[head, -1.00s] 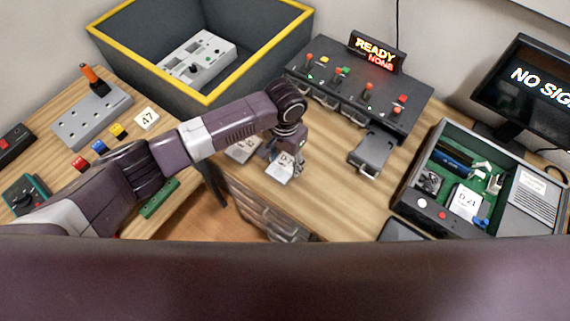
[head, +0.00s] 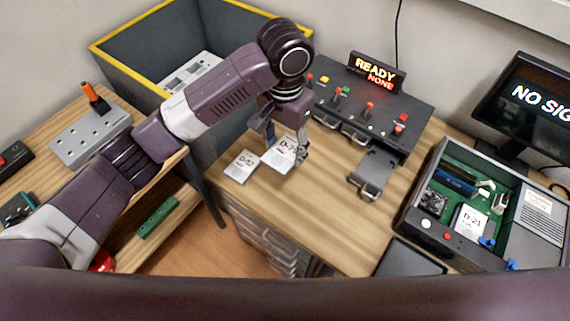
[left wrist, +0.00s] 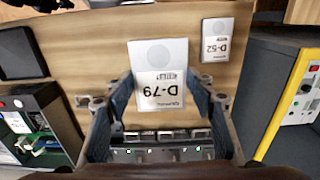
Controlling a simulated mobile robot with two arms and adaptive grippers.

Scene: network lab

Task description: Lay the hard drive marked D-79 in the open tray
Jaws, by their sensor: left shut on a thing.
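The drive marked D-79 (head: 281,153), silver with a white label, is held by my left gripper (head: 286,147), which is shut on it. It also shows in the left wrist view (left wrist: 158,62), between the two fingers (left wrist: 158,92); it appears just above the table. The open tray (head: 378,168), dark with a metal handle, sticks out from the front of the black drive unit, right of my left gripper. I see nothing lying in it. A second drive, D-52 (head: 241,166), lies on the table left of the held one. My right gripper is not in view.
The black unit (head: 345,112) has levers, lights and a sign (head: 375,72) reading READY NONE. An open case (head: 470,215) with drive D-21 (head: 469,221) stands right. A dark flat slab (head: 412,258) lies in front. A yellow-rimmed bin (head: 140,75) stands left. Table between drive and tray is clear.

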